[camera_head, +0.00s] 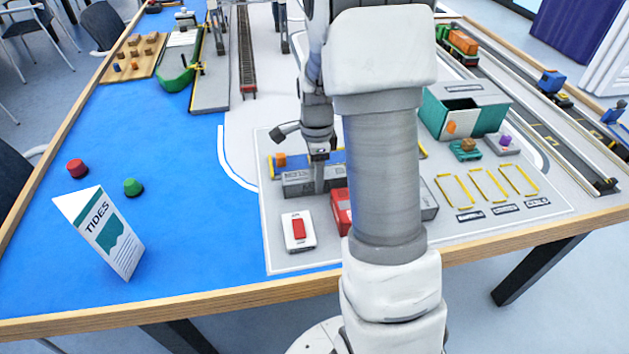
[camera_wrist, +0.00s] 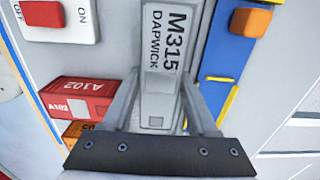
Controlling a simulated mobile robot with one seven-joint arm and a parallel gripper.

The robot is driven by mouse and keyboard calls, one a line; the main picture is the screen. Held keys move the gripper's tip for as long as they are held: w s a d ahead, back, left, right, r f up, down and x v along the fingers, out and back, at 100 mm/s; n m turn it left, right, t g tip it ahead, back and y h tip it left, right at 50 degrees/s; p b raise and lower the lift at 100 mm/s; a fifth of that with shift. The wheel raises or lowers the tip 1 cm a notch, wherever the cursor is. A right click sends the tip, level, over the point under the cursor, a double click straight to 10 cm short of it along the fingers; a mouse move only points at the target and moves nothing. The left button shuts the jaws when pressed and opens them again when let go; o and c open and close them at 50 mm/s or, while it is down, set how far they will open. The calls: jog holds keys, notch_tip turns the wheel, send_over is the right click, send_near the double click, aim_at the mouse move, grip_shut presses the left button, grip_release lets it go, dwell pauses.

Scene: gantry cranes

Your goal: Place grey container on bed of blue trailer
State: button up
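The grey container, marked M315 DAPWICK, shows in the wrist view (camera_wrist: 165,45) running lengthwise between my two fingers. It also shows in the head view (camera_head: 298,184), in front of a blue bed. My gripper (camera_head: 319,178) reaches down over the container, with one finger along each side; in the wrist view (camera_wrist: 160,85) the fingertips lie close against its sides. Whether they press on it is not clear. The blue trailer bed (camera_wrist: 222,60) has yellow edges and lies right beside the container. An orange block (camera_wrist: 250,20) is at one end of the bed.
A white switch with a red rocker (camera_head: 298,230) stands in front. A red container (camera_wrist: 80,97) and an orange one lie beside the grey container. My arm hides part of the middle. Empty yellow-outlined bays (camera_head: 490,186) and a teal-and-grey building (camera_head: 465,108) are to the right.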

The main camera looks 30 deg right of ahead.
grip_shut()
jog(key=shift+r, duration=0.55)
jog(key=r, duration=0.1)
jog(key=r+p, duration=0.2)
jog(key=shift+s+d+r, duration=0.2)
jog(key=shift+s+r, duration=0.05)
jog(key=shift+r, duration=0.15)
jog(key=s+d+r+p, duration=0.2)
jog(key=s+d+r, duration=0.4)
jog(key=s, duration=0.3)
jog(key=n, duration=1.2)
send_over(305, 182)
jog(key=shift+f, duration=0.3)
jog(key=w+a+r+n+p, duration=0.1)
jog(key=a+n+p, duration=0.8)
jog(key=p, duration=0.3)
jog(key=shift+w+a+r, duration=0.3)
jog(key=shift+r, duration=0.05)
